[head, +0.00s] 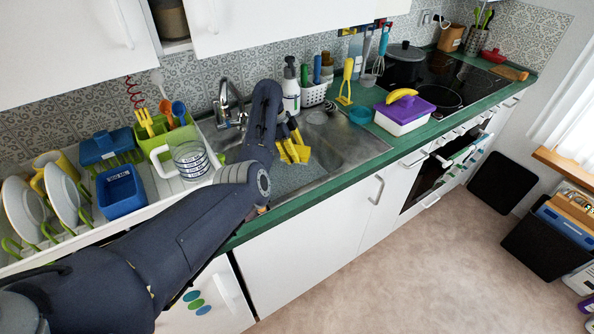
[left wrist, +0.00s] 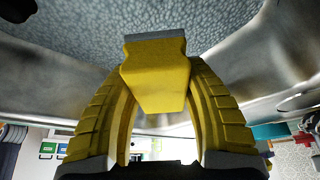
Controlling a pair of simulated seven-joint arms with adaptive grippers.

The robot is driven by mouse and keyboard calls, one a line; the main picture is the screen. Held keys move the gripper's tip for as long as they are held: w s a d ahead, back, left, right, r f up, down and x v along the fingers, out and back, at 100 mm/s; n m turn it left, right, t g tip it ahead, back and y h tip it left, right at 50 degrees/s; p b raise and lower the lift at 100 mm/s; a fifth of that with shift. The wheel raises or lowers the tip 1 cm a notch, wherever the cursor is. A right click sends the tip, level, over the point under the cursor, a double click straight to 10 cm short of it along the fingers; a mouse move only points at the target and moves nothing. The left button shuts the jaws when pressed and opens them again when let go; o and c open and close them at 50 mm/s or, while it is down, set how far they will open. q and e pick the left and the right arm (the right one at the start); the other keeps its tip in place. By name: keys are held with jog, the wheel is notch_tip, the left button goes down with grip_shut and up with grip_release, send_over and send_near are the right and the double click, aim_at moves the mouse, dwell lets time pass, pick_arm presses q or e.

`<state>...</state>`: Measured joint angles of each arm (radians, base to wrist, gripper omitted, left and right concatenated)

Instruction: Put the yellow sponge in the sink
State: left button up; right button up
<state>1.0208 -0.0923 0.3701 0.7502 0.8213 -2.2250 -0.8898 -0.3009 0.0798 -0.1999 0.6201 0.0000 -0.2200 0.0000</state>
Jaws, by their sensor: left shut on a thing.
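My left gripper (head: 294,153), with yellow fingers, reaches down into the metal sink (head: 348,146) in the head view. In the left wrist view its two curved fingers close around the yellow sponge (left wrist: 156,78), which has a grey face at its far end. The sponge points toward the speckled grey sink bottom (left wrist: 215,30); I cannot tell whether it touches it. In the head view the sponge is hard to tell apart from the yellow fingers. My right gripper is not in view.
The faucet (head: 229,100) stands behind my left arm. A dish rack with plates (head: 62,195) and a glass jug (head: 190,160) are left of the sink. A purple-lidded box (head: 404,112) with bananas stands to its right. A teal bowl (head: 360,115) is near the sink's back right.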

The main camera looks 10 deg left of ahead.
aim_at(304, 164)
pick_arm(q)
jog(key=shift+s+d+f, duration=0.1)
jog(key=shift+s+f, duration=0.05)
jog(key=shift+f, duration=0.2)
jog(key=shift+n+t, duration=0.3)
jog(key=shift+n, duration=0.3)
jog(key=s+d+f, duration=0.1)
jog(key=d+f, duration=0.1)
jog(key=s+d+f, duration=0.2)
jog(key=shift+s+f, duration=0.2)
jog(key=shift+f, duration=0.1)
jog(key=r+n, duration=0.1)
jog(key=n, duration=0.1)
jog(key=r+n+t, duration=0.1)
jog(key=r+n, duration=0.1)
jog(key=w+r+n+t, duration=0.1)
jog(key=r+n, duration=0.1)
jog(key=shift+d+y, duration=0.1)
jog(key=shift+y, duration=0.3)
jog(key=shift+r+n, duration=0.2)
jog(key=shift+n, duration=0.2)
jog(key=shift+a+n, duration=0.2)
jog(key=shift+n, duration=0.1)
notch_tip(304, 164, down, 3)
jog(key=shift+r+n+t, duration=0.2)
jog(key=shift+n+t, duration=0.1)
jog(key=shift+w+f, duration=0.1)
jog(key=shift+f, duration=2.6)
jog(key=shift+f, duration=0.2)
